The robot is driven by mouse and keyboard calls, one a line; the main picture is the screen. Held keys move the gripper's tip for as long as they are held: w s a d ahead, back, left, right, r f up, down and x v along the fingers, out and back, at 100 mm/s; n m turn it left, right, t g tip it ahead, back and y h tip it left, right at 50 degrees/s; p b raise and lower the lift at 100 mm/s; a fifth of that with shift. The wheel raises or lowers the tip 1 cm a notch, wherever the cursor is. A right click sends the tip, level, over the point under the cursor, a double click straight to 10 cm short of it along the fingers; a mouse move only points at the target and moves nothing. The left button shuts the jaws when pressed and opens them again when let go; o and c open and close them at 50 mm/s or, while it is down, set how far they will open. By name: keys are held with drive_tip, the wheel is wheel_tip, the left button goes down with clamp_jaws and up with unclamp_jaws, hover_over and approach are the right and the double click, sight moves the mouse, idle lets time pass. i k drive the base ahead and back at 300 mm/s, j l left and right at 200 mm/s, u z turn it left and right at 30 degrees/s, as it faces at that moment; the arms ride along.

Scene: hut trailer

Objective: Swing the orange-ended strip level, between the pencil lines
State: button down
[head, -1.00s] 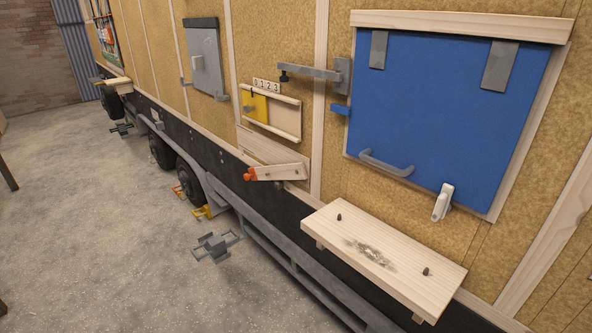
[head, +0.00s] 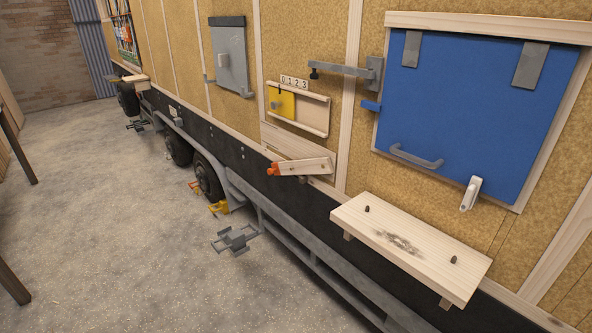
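I cannot make out the pencil lines. My gripper is not in view.
A yellow sliding panel (head: 283,104) in a wooden frame is above the strip. A blue hatch (head: 465,110) and a projecting wooden shelf (head: 400,245) are to the right. A grey bracket-like object (head: 235,239) stands out low beside the trailer. The floor (head: 110,235) at left is open.

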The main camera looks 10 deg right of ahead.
sight(316, 165)
drive_tip(key=i+j+u, duration=0.1)
drive_tip(key=i+j, duration=0.15)
drive_tip(key=i, duration=0.7)
drive_tip(key=i+j+u, duration=0.1)
drive_tip(key=i, duration=0.85)
drive_tip(key=i+j+u, duration=0.1)
drive_tip(key=i, duration=0.85)
drive_tip(key=j, duration=0.1)
